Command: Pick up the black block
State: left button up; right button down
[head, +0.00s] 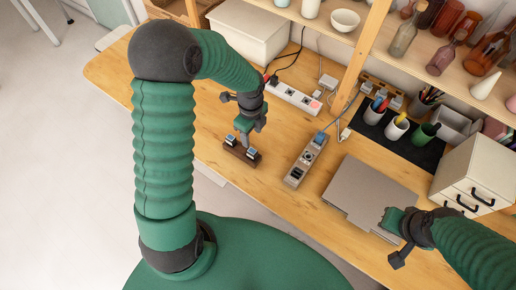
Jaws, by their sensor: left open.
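A small dark block (236,151) with two pale blue-topped pieces on it lies on the wooden desk, left of the middle; it looks like the black block. My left gripper (246,131) is open and points down just above and behind it, partly overlapping it in the picture. I cannot tell whether they touch. My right gripper (396,238) is at the lower right, over the edge of a grey flat board and well away from the block. Its finger gap is not clear.
A grey strip with switches (298,170) lies right of the block. A white power strip (292,97) is behind. The grey board (366,193), cups on a black mat (409,146) and a white drawer box (470,178) fill the right. Shelves with bottles overhang the back.

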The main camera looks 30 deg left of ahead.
pick_arm(q)
send_over(251, 151)
jog(key=d, duration=0.1)
notch_tip(251, 151, down, 4)
jog(key=shift+f, duration=0.25)
jog(key=f, duration=0.1)
jog(key=w+f, duration=0.1)
jog(key=f, duration=0.2)
jog(key=f+p, duration=0.1)
jog(key=f, duration=0.1)
jog(key=s+a+f, duration=0.1)
jog(key=shift+a+f, duration=0.1)
jog(key=shift+f, duration=0.5)
jog(key=shift+w+d, duration=0.2)
jog(key=shift+d, duration=0.25)
jog(key=shift+c, duration=1.3)
jog(key=c, duration=0.5)
jog(key=shift+s+a, duration=0.1)
jog(key=shift+a, duration=0.15)
grip_shut()
pick_arm(e)
jog(key=shift+d+r, duration=0.15)
jog(key=shift+r, duration=0.35)
